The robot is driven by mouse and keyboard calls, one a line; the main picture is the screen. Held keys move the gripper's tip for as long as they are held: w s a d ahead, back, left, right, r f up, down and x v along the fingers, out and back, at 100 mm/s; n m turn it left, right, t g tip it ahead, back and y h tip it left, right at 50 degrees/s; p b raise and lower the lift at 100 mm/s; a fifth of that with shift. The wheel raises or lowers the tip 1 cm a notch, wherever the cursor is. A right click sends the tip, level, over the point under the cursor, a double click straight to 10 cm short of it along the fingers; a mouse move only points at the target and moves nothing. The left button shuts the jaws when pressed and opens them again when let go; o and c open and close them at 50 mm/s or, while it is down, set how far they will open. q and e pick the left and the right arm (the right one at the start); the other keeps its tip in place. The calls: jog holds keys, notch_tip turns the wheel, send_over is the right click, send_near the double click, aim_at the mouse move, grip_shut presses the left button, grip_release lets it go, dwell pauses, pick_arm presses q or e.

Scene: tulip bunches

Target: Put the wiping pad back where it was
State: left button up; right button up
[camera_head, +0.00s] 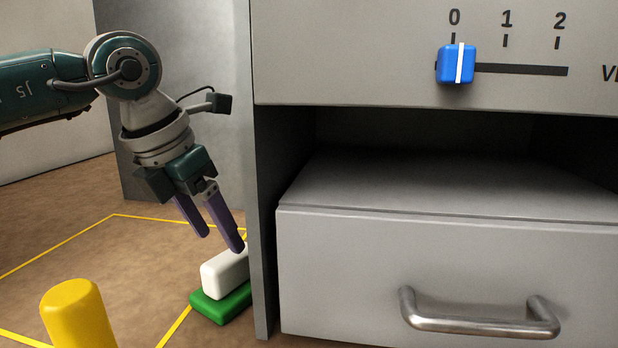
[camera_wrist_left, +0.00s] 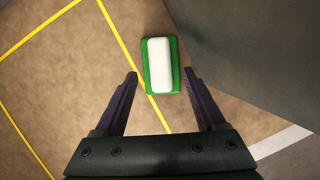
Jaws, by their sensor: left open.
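The wiping pad, a white block on a green base, lies on the floor beside the grey cabinet. Its white part (camera_head: 225,270) and green part (camera_head: 222,304) show in the head view, close to the cabinet's left side. The pad (camera_wrist_left: 160,65) also shows in the left wrist view, centred ahead of the fingers. My left gripper (camera_head: 222,243) is above the pad, pointing down, with its purple fingers apart. In the left wrist view the left gripper (camera_wrist_left: 161,76) is open, with nothing between its fingers. My right gripper is in neither view.
The grey cabinet has a drawer with a metal handle (camera_head: 480,316) and a blue slider (camera_head: 457,63) at 0. A yellow post (camera_head: 76,315) stands at lower left. Yellow lines (camera_head: 60,243) mark the brown floor, which is otherwise clear at left.

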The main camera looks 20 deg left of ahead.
pick_arm(q)
jog(key=p+v, duration=0.1)
jog(key=v, duration=0.5)
jog(key=shift+r, duration=0.25)
